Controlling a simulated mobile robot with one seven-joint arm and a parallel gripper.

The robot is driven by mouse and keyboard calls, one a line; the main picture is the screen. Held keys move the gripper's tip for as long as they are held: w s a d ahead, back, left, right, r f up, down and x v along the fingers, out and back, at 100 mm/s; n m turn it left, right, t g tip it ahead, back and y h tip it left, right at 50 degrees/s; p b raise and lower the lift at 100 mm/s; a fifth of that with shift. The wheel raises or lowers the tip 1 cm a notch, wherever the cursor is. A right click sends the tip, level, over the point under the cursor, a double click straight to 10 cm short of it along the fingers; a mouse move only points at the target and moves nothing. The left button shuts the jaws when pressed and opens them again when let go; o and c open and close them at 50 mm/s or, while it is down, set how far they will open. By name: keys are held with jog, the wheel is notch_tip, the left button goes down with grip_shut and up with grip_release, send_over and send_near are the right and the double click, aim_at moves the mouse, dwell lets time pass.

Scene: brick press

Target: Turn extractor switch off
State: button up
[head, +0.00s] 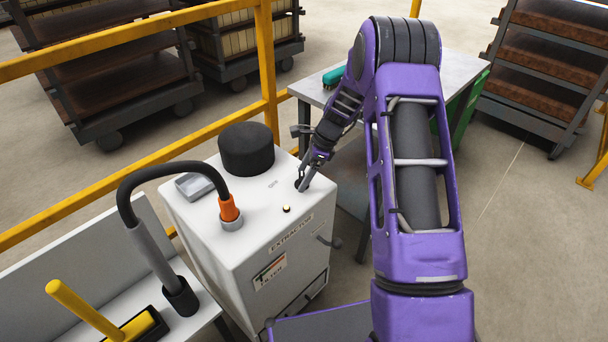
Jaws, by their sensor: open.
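The extractor (250,236) is a white box-shaped unit with an "EXTRACTOR" label and a gauge on its front. Its switch (300,184) is a small dark part on the top near the right edge, largely hidden by my gripper (302,185). An "OFF" marking (273,184) is on the top just left of it. My gripper points down with its fingertips at the switch; I cannot tell whether they touch it. Its jaws are open. A small round lamp (286,209) on the top glows pale yellow.
A black cylinder (246,150), a grey tray (194,186) and a black hose (150,172) with an orange collar (229,208) are on the extractor. A yellow railing (268,75) runs behind. A grey table (455,68) with a green brush (334,76) stands beyond my arm.

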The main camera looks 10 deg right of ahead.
grip_shut()
dwell(0.3)
jog(key=n+g, duration=0.1)
jog(key=n, duration=0.3)
jog(key=shift+w+n+g+p, duration=0.15)
jog(key=shift+n+g+p, duration=0.15)
jog(key=shift+g+p, duration=0.1)
jog(key=n, duration=0.2)
jog(key=n+g, duration=0.1)
jog(key=n, duration=0.1)
jog(key=shift+w+a+n+g+h, duration=0.1)
jog(key=shift+w+n+g+h, duration=0.05)
jog(key=shift+n+g+h, duration=0.2)
jog(key=n+g+h, duration=0.1)
jog(key=n, duration=0.3)
jog(key=shift+a+n, duration=0.1)
jog(key=shift+n, duration=0.15)
jog(key=shift+w+n+g+h+b, duration=0.1)
jog(key=shift+n+g+h+b, duration=0.3)
jog(key=shift+n, duration=0.65)
jog(key=shift+n+g+h, duration=0.1)
jog(key=shift+n+h, duration=0.45)
jog(key=shift+n, duration=0.5)
